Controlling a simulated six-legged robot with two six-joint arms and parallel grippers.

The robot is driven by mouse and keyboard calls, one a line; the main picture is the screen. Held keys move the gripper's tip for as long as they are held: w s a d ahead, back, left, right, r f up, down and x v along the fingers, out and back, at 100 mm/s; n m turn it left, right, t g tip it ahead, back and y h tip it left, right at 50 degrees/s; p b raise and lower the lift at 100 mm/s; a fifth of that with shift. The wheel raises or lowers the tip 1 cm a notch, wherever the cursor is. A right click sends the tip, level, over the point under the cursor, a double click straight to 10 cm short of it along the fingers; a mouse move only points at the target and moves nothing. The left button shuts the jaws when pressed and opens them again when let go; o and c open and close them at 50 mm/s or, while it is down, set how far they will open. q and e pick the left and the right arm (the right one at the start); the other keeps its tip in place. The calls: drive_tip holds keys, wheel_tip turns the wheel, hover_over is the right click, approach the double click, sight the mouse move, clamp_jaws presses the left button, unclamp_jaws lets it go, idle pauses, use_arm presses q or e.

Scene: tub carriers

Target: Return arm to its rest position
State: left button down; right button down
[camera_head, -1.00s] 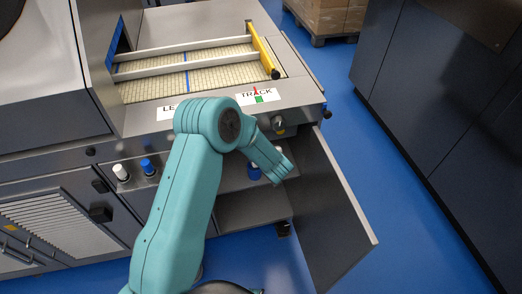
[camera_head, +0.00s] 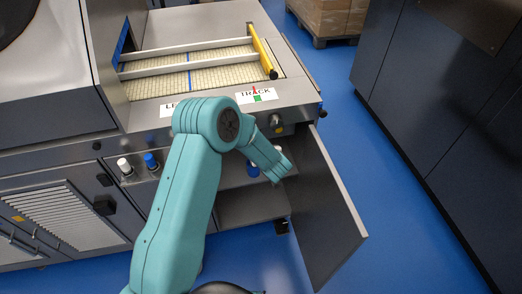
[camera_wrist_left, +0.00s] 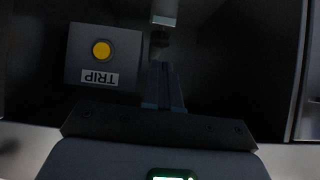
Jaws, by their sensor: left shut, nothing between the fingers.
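My teal left arm (camera_head: 178,205) rises from the bottom of the head view and bends down at its elbow. Its forearm points into the open cabinet under the machine's counter. My left gripper (camera_wrist_left: 163,85) shows in the left wrist view with its fingers together and nothing between them. In the head view its fingertips are hidden. Beyond the fingers in the wrist view is a dark space with a grey box marked TRIP (camera_wrist_left: 100,78), upside down, bearing a yellow button (camera_wrist_left: 102,50). Whether the fingers touch anything cannot be told. My right gripper is out of view.
The open cabinet door (camera_head: 325,215) stands just right of the forearm. The metal counter (camera_head: 140,118) lies behind the arm, with a yellow bar (camera_head: 262,52) and knobs along its front. Blue floor (camera_head: 395,190) is clear between the door and the dark cabinets (camera_head: 450,110) at right.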

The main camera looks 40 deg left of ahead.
use_arm(q)
drive_tip(key=shift+a, duration=0.1)
idle(0.3)
drive_tip(key=s+d+f+m+h, duration=0.4)
drive_tip(key=s+d+f, duration=0.2)
drive_tip(key=d, duration=0.2)
drive_tip(key=s+d+f+m+g+h, duration=0.1)
drive_tip(key=s+d+f+g+h, duration=0.1)
drive_tip(key=s+d, duration=0.6)
drive_tip(key=s+d+f+m+g+h, duration=0.2)
drive_tip(key=s+d+g+h, duration=0.2)
drive_tip(key=s+d, duration=0.5)
drive_tip(key=s+h, duration=0.2)
drive_tip(key=s, duration=0.3)
drive_tip(key=shift+s+d+f+m, duration=0.15)
drive_tip(key=shift+s+f+m, duration=0.1)
drive_tip(key=shift+m, duration=0.05)
